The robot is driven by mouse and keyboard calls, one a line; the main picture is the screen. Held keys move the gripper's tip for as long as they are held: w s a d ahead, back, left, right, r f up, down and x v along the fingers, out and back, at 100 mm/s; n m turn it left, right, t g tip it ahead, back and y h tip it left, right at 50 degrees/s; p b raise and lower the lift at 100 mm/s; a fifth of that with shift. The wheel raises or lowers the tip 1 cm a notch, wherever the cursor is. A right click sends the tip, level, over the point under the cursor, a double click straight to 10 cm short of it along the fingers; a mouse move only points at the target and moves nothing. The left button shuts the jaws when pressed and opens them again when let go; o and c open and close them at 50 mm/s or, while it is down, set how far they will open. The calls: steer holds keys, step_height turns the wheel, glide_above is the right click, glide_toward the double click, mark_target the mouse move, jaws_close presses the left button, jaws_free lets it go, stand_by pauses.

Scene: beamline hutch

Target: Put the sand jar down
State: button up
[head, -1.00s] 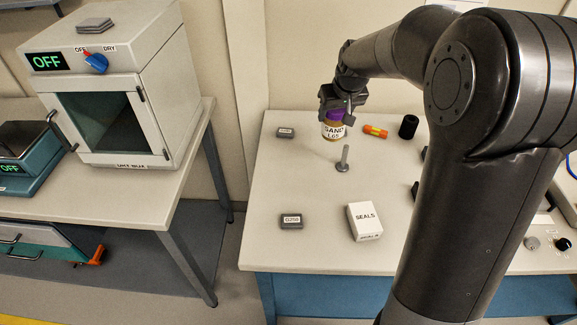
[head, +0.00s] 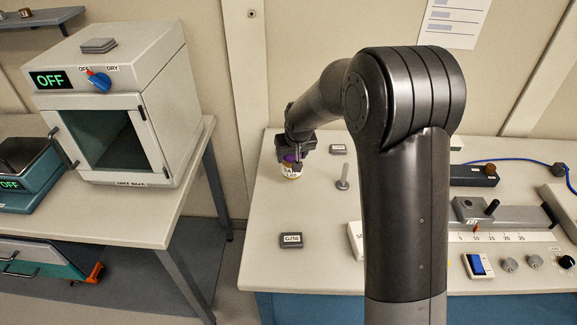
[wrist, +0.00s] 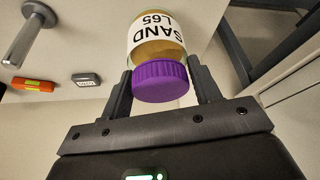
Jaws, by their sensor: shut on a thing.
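The sand jar (head: 291,171) has a clear body with tan contents, a white label and a purple lid. My gripper (head: 293,150) is shut on it and holds it over the left rear part of the bench (head: 265,205). In the wrist view the label reads SAND L65 (wrist: 155,35), and the fingers (wrist: 160,75) stand on either side of the purple lid. The jar looks close to the bench top. I cannot tell whether its base touches it.
A grey post on a round foot (head: 343,175) stands right of the jar, with a small grey block (head: 338,149) behind it. A G250 block (head: 291,240) lies at the front. A white box (head: 355,238) is partly behind my arm. Bare bench lies in front of the jar.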

steer(key=shift+w+a+f, duration=0.2)
steer(key=shift+a+f, duration=0.2)
steer(key=shift+a, duration=0.2)
steer(key=shift+f, duration=1.95)
steer(key=shift+f, duration=0.1)
steer(key=o, duration=1.2)
